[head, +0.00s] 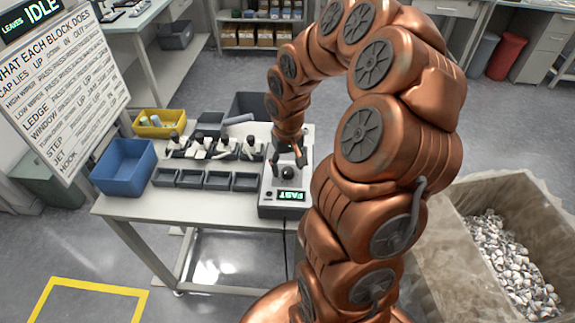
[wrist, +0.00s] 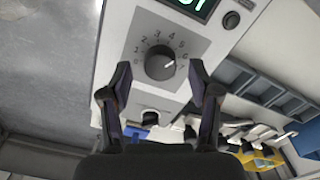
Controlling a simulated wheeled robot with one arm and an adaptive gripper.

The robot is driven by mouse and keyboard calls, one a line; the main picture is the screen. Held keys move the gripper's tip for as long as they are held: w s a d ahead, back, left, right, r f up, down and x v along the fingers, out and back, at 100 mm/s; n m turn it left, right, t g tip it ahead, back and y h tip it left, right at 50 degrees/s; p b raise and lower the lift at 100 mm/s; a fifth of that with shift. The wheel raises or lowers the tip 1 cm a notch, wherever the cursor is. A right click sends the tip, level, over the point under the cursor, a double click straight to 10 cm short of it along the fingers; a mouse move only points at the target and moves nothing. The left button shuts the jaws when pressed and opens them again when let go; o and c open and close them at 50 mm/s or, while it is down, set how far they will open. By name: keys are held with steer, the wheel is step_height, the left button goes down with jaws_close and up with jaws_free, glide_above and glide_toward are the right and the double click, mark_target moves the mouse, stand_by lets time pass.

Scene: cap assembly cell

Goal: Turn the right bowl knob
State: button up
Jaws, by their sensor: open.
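The dark round knob (wrist: 160,63) sits on a grey dial plate with a numbered scale, and its white pointer mark is turned toward the 6 side. In the head view the knob (head: 287,173) is on top of the pale control box (head: 267,178). My gripper (head: 290,157) is just above the box, pointing down. In the wrist view my gripper (wrist: 159,70) is open, with one dark finger on each side of the knob. I see gaps between fingers and knob; whether they are down at its height I cannot tell.
The box's green display (head: 291,196) reads FAST. A dark round button (wrist: 231,20) is beside the display. Several dark trays (head: 218,181), a blue bin (head: 124,167) and a yellow bin (head: 159,123) share the table (head: 160,217). A large crate (head: 420,240) stands right.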

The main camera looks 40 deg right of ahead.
steer(key=shift+f, duration=0.55)
steer(key=shift+c, duration=0.3)
steer(key=c, duration=1.1)
steer(key=shift+n, duration=0.3)
steer(key=shift+f+n+b, duration=0.1)
steer(key=shift+n+b, duration=0.65)
steer(key=shift+n, duration=0.05)
steer(key=shift+n+b, duration=0.8)
steer(key=shift+n, duration=1)
